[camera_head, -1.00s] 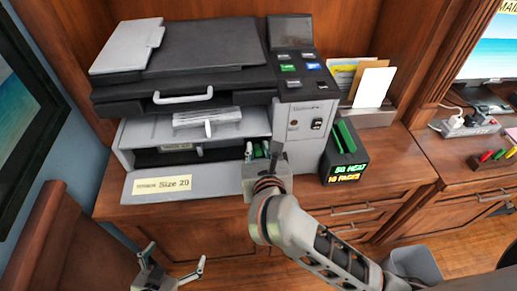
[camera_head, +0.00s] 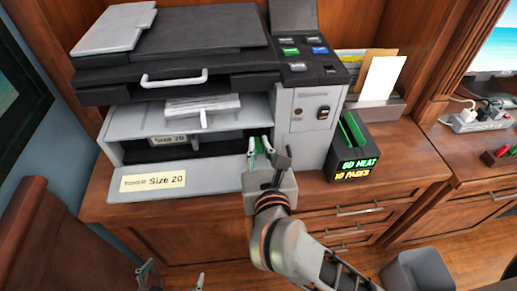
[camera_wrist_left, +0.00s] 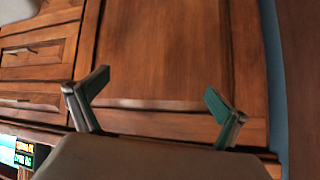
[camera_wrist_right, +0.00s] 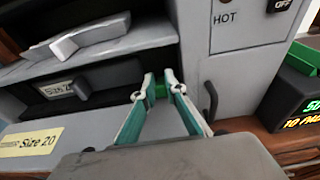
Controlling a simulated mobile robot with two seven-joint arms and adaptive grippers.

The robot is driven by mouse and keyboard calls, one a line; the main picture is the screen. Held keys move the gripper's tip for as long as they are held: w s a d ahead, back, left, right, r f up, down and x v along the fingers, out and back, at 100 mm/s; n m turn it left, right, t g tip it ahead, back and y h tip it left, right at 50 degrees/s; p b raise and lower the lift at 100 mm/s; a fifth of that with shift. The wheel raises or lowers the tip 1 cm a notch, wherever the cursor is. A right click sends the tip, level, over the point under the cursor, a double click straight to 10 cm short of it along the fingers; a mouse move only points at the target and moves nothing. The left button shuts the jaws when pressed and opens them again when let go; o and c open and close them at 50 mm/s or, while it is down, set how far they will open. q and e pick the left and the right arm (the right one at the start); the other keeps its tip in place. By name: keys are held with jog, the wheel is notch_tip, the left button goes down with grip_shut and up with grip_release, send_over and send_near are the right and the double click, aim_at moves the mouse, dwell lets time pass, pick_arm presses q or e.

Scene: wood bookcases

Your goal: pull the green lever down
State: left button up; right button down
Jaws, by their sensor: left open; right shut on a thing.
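The green lever (camera_wrist_right: 98,99) shows in the right wrist view as a dark green bar in the printer's dark lower opening, partly hidden behind the fingers. My right gripper (camera_wrist_right: 161,80) is nearly closed at that opening, shut on the green lever with its teal-padded fingertips. In the head view the right gripper (camera_head: 262,145) is at the right end of the opening, and the lever is hidden there. My left gripper (camera_head: 172,277) is low at the bottom edge of the head view. In the left wrist view it (camera_wrist_left: 158,98) is open and empty, facing the wooden cabinet.
The printer (camera_head: 310,120) stands on a wooden desk (camera_head: 405,150). Its tray front bears a "Size 20" label (camera_head: 152,180). A black box with glowing text (camera_head: 358,169) stands just right of the printer. A grey bin (camera_head: 418,272) is below right.

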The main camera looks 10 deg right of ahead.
jog(key=shift+f+t+b, duration=0.4)
jog(key=shift+f+b, duration=0.15)
jog(key=shift+b, duration=0.45)
jog(key=shift+s+r+t+b, duration=0.15)
jog(key=shift+t+b, duration=0.25)
jog(key=shift+b, duration=0.4)
pick_arm(q)
jog(key=shift+w+a+f, duration=0.65)
jog(key=shift+w+f, duration=0.1)
jog(key=shift+f, duration=0.1)
pick_arm(e)
jog(key=shift+r, duration=0.2)
pick_arm(q)
jog(key=shift+s, duration=0.1)
pick_arm(e)
jog(key=c, duration=2.3)
grip_release()
jog(key=shift+c, duration=0.2)
pick_arm(q)
jog(key=shift+s+f, duration=0.1)
jog(key=shift+f, duration=0.1)
jog(key=shift+s+d+f, duration=0.1)
jog(key=shift+f, duration=0.05)
pick_arm(e)
jog(key=shift+f, duration=0.1)
jog(key=s, duration=1.2)
jog(key=shift+r, duration=0.4)
